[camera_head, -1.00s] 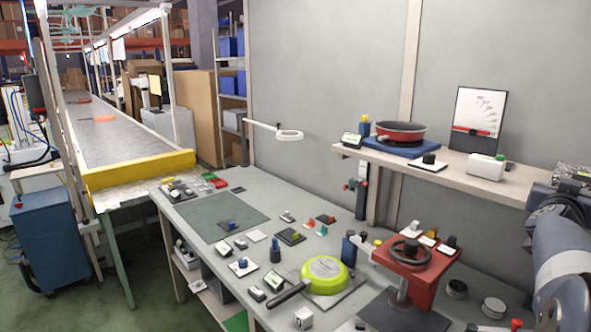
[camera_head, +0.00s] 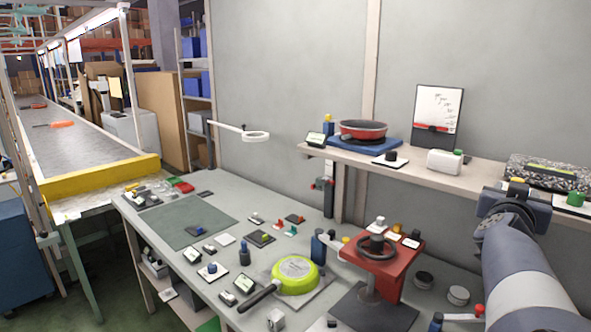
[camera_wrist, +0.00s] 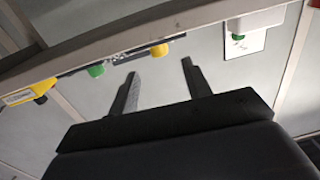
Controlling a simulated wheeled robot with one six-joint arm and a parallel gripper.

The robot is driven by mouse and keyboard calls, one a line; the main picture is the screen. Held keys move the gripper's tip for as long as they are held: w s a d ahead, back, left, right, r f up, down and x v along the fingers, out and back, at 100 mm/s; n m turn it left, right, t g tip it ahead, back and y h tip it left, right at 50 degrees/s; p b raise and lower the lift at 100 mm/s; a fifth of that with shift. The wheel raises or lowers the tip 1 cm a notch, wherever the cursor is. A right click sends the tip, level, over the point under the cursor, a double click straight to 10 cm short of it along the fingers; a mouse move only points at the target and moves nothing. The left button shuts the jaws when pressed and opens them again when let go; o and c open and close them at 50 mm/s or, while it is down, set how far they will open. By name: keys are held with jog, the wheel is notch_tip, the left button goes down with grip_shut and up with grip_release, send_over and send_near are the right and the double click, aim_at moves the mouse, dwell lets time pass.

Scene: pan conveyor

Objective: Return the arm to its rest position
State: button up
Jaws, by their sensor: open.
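My arm (camera_head: 515,255) rises at the right of the head view, in front of the shelf's right end. Its gripper cannot be made out clearly there. In the wrist view my gripper (camera_wrist: 159,68) shows two dark fingers spread apart, with nothing between them. Beyond the fingers are the pale wall and the shelf edge, so the gripper is clear of the workbench.
The shelf (camera_head: 462,181) holds a red pan (camera_head: 362,130), a white box (camera_head: 444,161) and a speckled case (camera_head: 548,172) close to my arm. Below, the workbench (camera_head: 150,225) carries a green pan (camera_head: 296,275) and a red press (camera_head: 385,262). The conveyor (camera_head: 75,140) stands left.

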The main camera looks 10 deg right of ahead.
aim_at(517, 180)
jog(key=x, duration=0.6)
jog(key=shift+w+d, duration=0.25)
jog(key=shift+d, duration=0.1)
jog(key=shift+w+d+r+p, duration=0.1)
jog(key=shift+w+r+p, duration=0.2)
jog(key=shift+p, duration=0.1)
jog(key=shift+m+g+h+p, duration=0.3)
jog(key=shift+m+g+p, duration=0.1)
jog(key=shift+p, duration=0.5)
jog(key=shift+m+g+h+p, duration=0.3)
jog(key=shift+m+p, duration=0.1)
jog(key=shift+p, duration=0.45)
